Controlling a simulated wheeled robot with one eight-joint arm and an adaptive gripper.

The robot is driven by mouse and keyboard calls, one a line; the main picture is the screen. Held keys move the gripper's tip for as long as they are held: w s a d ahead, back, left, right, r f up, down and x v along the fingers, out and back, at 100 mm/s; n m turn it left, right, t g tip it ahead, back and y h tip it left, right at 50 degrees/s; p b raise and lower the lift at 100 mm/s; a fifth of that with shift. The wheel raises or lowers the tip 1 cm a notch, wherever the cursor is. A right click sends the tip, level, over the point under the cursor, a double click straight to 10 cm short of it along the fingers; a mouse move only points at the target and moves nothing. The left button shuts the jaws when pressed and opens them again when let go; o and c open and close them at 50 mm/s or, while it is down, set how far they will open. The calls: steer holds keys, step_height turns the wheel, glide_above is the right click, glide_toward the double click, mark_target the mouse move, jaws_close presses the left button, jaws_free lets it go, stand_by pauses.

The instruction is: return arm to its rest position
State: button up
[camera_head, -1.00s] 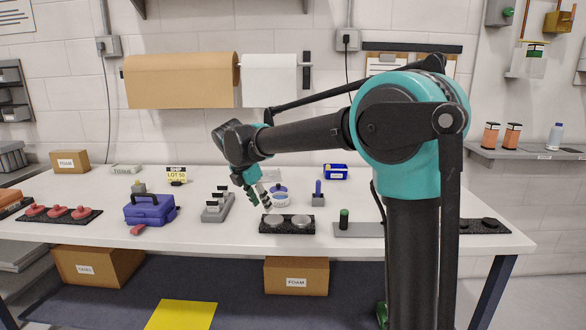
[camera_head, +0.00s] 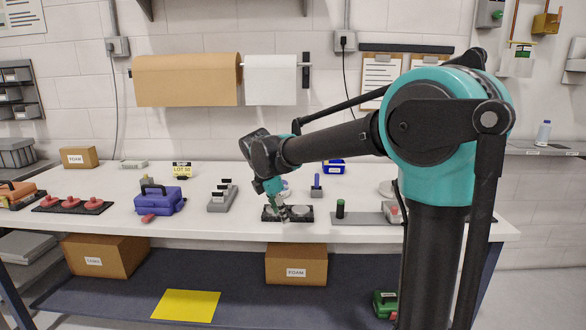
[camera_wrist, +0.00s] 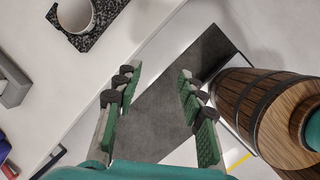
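My arm reaches left across the front of the white workbench (camera_head: 372,178) in the head view, with its elbow bent. The fingers touch nothing that I can see.
A blue case (camera_head: 160,200), a grey rack (camera_head: 222,197) and a black tray of red parts (camera_head: 47,206) stand on the bench. A foam box (camera_head: 296,264) and a yellow sheet (camera_head: 187,305) lie below.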

steer(key=s+d+f+m+y, duration=0.1)
steer(key=s+d+f+m, duration=0.4)
steer(key=d+m, duration=0.3)
steer(key=s+d+f+m+y, duration=0.1)
steer(key=s+d+f+m, duration=0.4)
steer(key=d, duration=0.4)
steer(key=s+d+f+m, duration=0.3)
steer(key=s+f+m, duration=0.1)
steer(key=s+m, duration=0.1)
steer(key=s+d+f+m+t, duration=0.1)
steer(key=s+d+f+m, duration=0.2)
steer(key=s+m, duration=0.3)
steer(key=shift+s+d+f, duration=0.2)
steer(key=shift+s+f, duration=0.35)
steer(key=shift+f, duration=0.05)
